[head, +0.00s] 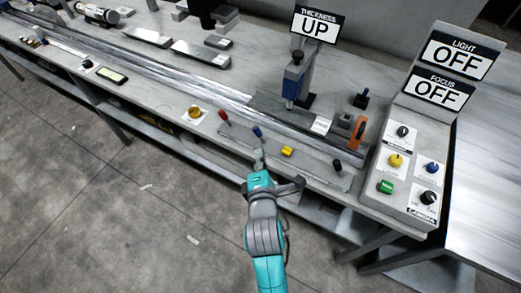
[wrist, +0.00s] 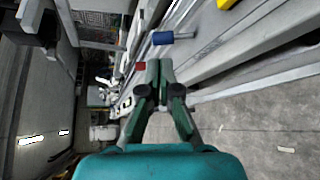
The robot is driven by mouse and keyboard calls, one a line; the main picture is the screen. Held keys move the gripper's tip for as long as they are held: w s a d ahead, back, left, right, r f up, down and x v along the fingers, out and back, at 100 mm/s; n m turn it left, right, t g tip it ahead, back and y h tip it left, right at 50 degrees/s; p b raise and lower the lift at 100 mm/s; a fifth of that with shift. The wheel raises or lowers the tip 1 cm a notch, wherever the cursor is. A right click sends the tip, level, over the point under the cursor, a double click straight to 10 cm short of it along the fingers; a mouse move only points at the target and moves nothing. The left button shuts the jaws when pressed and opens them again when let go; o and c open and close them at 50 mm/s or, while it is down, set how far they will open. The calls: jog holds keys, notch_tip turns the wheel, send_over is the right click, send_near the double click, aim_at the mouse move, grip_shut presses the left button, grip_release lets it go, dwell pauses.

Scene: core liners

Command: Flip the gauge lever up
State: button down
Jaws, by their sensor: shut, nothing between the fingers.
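My gripper (head: 259,156) is shut and empty at the front edge of the bench, just in front of a blue-handled lever (head: 257,131). In the wrist view the fingertips (wrist: 160,64) are together, and the blue handle (wrist: 163,38) lies a little beyond them, apparently apart. A red-handled lever (head: 224,116) stands to the left; a red handle shows in the wrist view (wrist: 140,66). A yellow knob (head: 287,151) and a black-handled lever (head: 337,165) are to the right. The thickness gauge (head: 294,80) stands behind, under a sign (head: 317,26) reading "THICKNESS UP". No label marks which lever is the gauge lever.
A control box (head: 410,165) with several knobs stands at the right; its signs read "LIGHT OFF" and "FOCUS OFF".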

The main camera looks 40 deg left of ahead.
jog(key=v, duration=0.6)
jog(key=shift+s, duration=0.2)
jog(key=shift+r, duration=0.15)
jog(key=s+d+f+m+t+h, duration=0.1)
jog(key=d+f+m, duration=0.25)
jog(key=d, duration=0.45)
jog(key=s+d+f+m+t+h, duration=0.1)
jog(key=s+d+f+m+h, duration=0.1)
jog(key=d+m, duration=0.5)
jog(key=s+d+f+m+t+h, duration=0.1)
jog(key=d+f+m, duration=0.1)
jog(key=d, duration=0.8)
jog(key=s+d+r+m+h, duration=0.2)
jog(key=s+d+m+h, duration=0.1)
jog(key=s+d+m, duration=0.5)
jog(key=s+d+r+m+t+h, duration=0.1)
jog(key=s+d+r+m+h, duration=0.1)
jog(key=s+d+m, duration=0.6)
jog(key=shift+s+r+m+h, duration=0.35)
jog(key=shift+s+m+h, duration=0.5)
jog(key=shift+m, duration=0.4)
